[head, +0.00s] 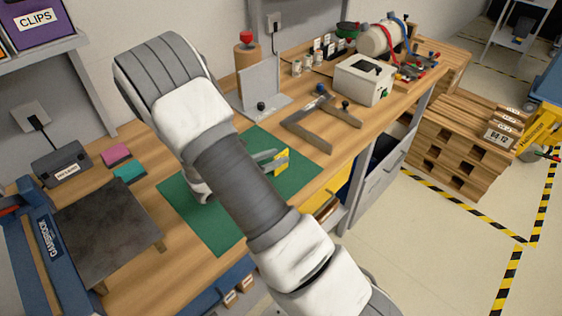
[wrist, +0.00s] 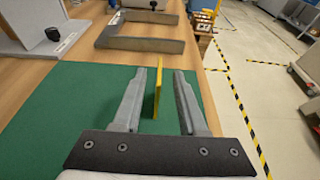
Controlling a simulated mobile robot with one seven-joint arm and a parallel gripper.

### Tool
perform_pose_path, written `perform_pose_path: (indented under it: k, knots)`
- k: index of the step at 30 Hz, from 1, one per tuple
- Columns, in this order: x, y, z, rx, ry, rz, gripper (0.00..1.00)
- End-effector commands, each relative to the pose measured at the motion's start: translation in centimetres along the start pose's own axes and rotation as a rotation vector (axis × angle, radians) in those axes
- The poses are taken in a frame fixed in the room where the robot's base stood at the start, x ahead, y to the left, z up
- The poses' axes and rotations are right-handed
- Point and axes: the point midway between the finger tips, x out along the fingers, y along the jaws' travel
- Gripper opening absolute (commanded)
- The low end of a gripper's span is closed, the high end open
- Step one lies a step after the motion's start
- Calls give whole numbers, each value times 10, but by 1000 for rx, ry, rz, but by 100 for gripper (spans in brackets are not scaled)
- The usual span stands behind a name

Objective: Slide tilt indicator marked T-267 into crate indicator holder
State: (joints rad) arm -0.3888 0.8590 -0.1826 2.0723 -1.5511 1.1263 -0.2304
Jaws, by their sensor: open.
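A thin yellow plate (head: 281,158), which looks like the tilt indicator, stands upright on the green mat. No T-267 marking is readable. My gripper (head: 268,158) is open beside it in the head view. In the wrist view the yellow plate (wrist: 157,90) stands edge-on between the two open fingers of my gripper (wrist: 159,74), with a gap on each side. A wooden slatted crate (head: 462,148) with white labels stands on the floor at right; I cannot make out a holder on it for certain.
The green mat (head: 222,226) lies on the wooden bench. A grey angled frame (head: 309,127) and a white box (head: 363,80) lie beyond it. A dark plate (head: 105,226) is at left. Striped tape marks open floor at right.

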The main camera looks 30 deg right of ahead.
Motion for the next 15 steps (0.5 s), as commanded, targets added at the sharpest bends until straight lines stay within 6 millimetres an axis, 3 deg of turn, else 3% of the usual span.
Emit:
perform_pose_path:
  k: [6, 13, 15]
  knots:
    - [26, 1, 0, 1, 0, -1, 41]
    - [27, 1, -1, 1, 0, 0, 41]
    - [27, 1, -1, 1, 0, 0, 32]
